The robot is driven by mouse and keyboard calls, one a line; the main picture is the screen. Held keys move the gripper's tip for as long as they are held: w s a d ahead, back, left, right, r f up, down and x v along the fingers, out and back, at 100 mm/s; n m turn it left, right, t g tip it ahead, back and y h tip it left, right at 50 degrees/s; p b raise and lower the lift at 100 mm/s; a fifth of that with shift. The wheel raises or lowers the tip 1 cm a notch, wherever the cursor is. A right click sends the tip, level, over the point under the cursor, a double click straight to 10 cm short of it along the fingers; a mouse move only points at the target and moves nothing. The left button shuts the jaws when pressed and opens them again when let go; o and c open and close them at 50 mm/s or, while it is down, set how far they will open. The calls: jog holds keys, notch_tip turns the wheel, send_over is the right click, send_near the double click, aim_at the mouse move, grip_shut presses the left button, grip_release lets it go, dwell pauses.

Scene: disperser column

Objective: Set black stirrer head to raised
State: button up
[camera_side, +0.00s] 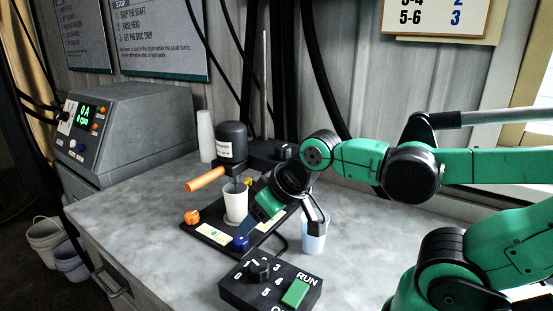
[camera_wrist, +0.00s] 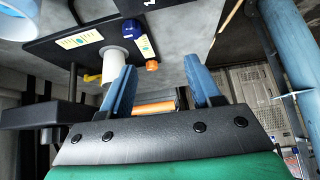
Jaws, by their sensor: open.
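The black stirrer head (camera_side: 232,142) is a dark cylinder on an arm at the thin upright column, low above a white cup (camera_side: 235,205). An orange handle (camera_side: 206,180) sticks out to its left. In the wrist view the orange handle (camera_wrist: 153,107) shows between the fingers, but its depth relative to them is unclear. My gripper (camera_side: 250,226) is open, its blue fingers pointing down over the base plate, in front of and to the right of the cup. In the wrist view my gripper (camera_wrist: 160,63) has its fingers apart, and the cup (camera_wrist: 113,62) is partly hidden.
A control box with dial and green RUN switch (camera_side: 295,293) is in front. A translucent cup (camera_side: 313,240) stands right. The left front counter is clear.

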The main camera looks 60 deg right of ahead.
jog(key=w+d+r+m+g, duration=0.2)
jog(key=w+r+m, duration=0.4)
jog(key=w+m, duration=0.15)
jog(key=m+g, duration=0.3)
jog(key=m, duration=0.7)
send_over(204, 176)
jog(key=s, duration=0.1)
jog(key=shift+w+f, duration=0.25)
jog(key=shift+f, duration=0.95)
jog(key=shift+w+f, duration=0.2)
jog(key=shift+f, duration=0.95)
grip_shut()
